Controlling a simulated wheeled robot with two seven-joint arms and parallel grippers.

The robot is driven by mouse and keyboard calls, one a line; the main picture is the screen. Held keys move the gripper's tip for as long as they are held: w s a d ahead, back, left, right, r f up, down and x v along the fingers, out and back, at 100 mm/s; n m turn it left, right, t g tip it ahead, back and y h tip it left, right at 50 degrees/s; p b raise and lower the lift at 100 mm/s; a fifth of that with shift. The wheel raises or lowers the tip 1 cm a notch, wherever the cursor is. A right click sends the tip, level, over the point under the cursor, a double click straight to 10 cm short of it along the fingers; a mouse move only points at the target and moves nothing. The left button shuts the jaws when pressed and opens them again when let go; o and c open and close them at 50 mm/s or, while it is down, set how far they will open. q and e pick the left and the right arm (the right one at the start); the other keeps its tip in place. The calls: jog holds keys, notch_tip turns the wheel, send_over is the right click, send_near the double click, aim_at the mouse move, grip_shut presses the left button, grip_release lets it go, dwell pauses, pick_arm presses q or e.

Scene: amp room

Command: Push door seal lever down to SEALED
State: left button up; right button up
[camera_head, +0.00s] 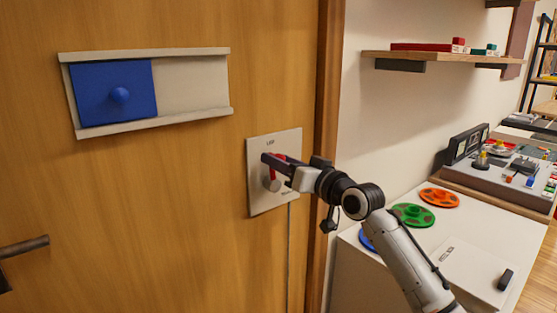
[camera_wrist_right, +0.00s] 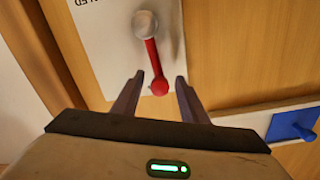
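The door seal lever is a red bar with a red round knob (camera_wrist_right: 159,87) on a grey round pivot (camera_wrist_right: 145,24). It is mounted on a pale plate (camera_head: 288,145) on the wooden door. In the head view the lever points up from the pivot (camera_head: 271,184), partly hidden by my right gripper (camera_head: 274,166). In the wrist view, the right gripper's two dark fingers (camera_wrist_right: 158,78) are apart, with the knob between their tips and a gap on each side. The plate's lettering is only partly readable. My left gripper is out of view.
A blue sliding panel (camera_head: 100,95) in a pale rail is on the door at left, with a door handle (camera_head: 25,246) below. A white cabinet with coloured reels (camera_head: 439,198) stands at right, under a wall shelf (camera_head: 440,58).

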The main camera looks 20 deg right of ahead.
jog(key=shift+w+a, duration=0.2)
jog(key=shift+w, duration=0.2)
grip_shut()
